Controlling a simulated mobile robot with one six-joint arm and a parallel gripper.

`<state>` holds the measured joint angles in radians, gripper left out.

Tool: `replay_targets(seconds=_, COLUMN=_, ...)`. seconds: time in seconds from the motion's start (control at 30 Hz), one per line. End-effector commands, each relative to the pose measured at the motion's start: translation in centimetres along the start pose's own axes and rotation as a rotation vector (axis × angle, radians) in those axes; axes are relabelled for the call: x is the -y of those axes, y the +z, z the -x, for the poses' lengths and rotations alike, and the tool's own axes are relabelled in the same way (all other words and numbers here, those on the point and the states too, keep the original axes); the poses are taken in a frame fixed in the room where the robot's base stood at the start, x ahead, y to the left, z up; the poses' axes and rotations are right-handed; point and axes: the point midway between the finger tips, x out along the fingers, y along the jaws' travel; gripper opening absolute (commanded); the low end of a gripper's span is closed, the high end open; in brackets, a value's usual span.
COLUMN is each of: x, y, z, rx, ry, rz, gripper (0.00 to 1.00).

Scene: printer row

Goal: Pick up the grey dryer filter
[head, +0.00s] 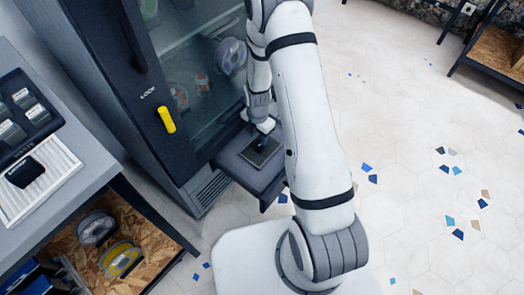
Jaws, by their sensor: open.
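A flat, dark grey rectangular piece (259,152), which looks like the grey dryer filter, lies on the grey shelf (240,168) jutting from the front of the dark cabinet. My gripper (264,139) points down just above this piece, near its far edge. It is open. The jaws are small and partly hidden by the wrist, so I cannot tell whether they touch the piece. My arm hides the right side of the shelf.
The dark cabinet (150,75) has a glass door with spools behind it and a yellow handle (167,119). At left, a grey counter (85,180) bears a white ribbed tray (60,165) with a black block. Spools sit below it. The tiled floor at right is mostly clear.

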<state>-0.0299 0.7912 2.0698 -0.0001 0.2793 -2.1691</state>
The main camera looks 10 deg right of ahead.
Motion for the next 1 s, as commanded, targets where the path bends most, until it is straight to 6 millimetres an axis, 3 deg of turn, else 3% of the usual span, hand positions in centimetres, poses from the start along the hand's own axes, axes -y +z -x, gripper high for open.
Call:
replay_targets(seconds=0.6, x=0.1, y=0.7, z=-7.4, rx=-0.001, ry=-0.002, rz=0.003, gripper=0.45)
replay_targets(seconds=0.83, x=0.1, y=0.8, z=-7.4, rx=0.0, ry=-0.001, rz=0.002, gripper=0.45)
replay_targets(seconds=1.0, x=0.1, y=0.8, z=-7.4, rx=-0.001, ry=-0.001, rz=0.001, gripper=0.32)
